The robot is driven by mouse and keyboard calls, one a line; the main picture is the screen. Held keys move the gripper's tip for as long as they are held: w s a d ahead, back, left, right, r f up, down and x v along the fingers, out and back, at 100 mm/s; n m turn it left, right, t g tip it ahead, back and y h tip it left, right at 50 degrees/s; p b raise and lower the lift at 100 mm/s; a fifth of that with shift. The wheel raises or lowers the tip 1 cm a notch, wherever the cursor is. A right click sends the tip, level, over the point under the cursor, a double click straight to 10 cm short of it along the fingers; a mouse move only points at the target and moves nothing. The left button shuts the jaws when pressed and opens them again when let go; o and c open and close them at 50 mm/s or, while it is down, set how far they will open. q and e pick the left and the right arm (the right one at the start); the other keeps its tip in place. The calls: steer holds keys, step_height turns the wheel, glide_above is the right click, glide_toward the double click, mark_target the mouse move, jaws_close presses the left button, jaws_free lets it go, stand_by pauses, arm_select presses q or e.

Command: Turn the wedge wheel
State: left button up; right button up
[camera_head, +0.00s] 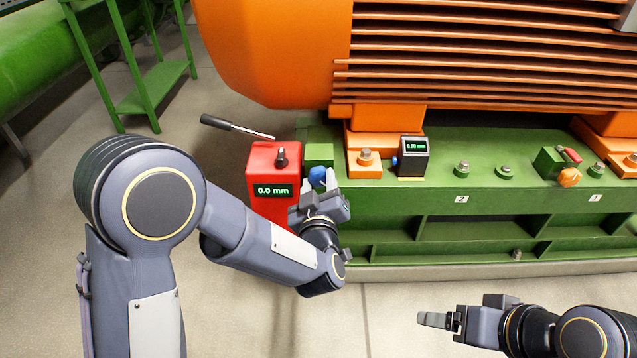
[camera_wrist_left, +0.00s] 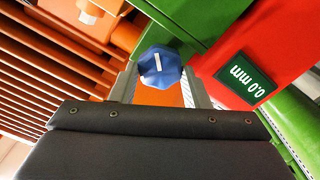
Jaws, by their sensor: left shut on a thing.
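A blue faceted wheel (camera_head: 317,176) with a white mark sits at the left end of the green base, beside a small green block (camera_head: 319,155). I take it to be the wedge wheel. In the left wrist view the wheel (camera_wrist_left: 160,66) lies between the two fingers. My left gripper (camera_head: 321,190) is shut on it; the fingers hide part of its sides. A red box (camera_head: 273,170) with a dark knob on top and a display reading 0.0 mm stands just left of it. My right gripper (camera_head: 436,321) is empty at lower right; its finger gap is unclear.
A large orange ribbed motor (camera_head: 270,50) rises behind on the green base (camera_head: 400,213). A small dark gauge (camera_head: 413,157) with a lit display stands right of a bolted orange foot (camera_head: 364,164). A dark-handled lever (camera_head: 235,127) sticks out left. Floor in front is clear.

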arm_select(q)
steer(key=shift+f, duration=0.1)
steer(key=o, duration=1)
steer(key=s+p, duration=0.1)
steer(key=s, duration=0.7)
steer(key=shift+p, duration=0.35)
steer(key=shift+w, duration=0.1)
